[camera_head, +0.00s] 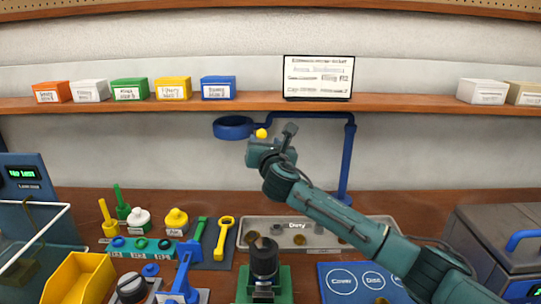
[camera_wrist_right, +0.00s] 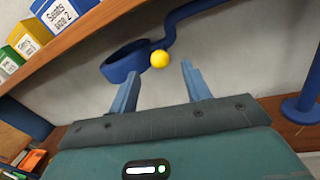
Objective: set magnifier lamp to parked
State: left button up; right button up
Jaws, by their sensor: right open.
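The magnifier lamp is blue, with a ring-shaped head (camera_head: 233,127) on a jointed arm that runs right to an upright post (camera_head: 350,160). A yellow ball knob (camera_head: 261,133) sits beside the ring. My right gripper (camera_head: 272,138) is open just in front of and below the knob. In the right wrist view, the knob (camera_wrist_right: 159,59) shows beyond and between the fingertips (camera_wrist_right: 160,70), with no clear contact. The ring (camera_wrist_right: 125,62) lies to its left. My left gripper is not in view.
A shelf (camera_head: 400,104) with coloured boxes and a sign (camera_head: 318,77) runs above the lamp. Below are a grey tray (camera_head: 335,229), a green-based stand (camera_head: 264,270), yellow tools and a blue mat (camera_head: 335,290). A grey machine (camera_head: 500,235) stands at right.

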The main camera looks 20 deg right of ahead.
jog(key=s, duration=0.7)
jog(key=shift+s+a+b, duration=0.3)
jog(key=shift+s+a, duration=0.05)
jog(key=shift+a, duration=0.05)
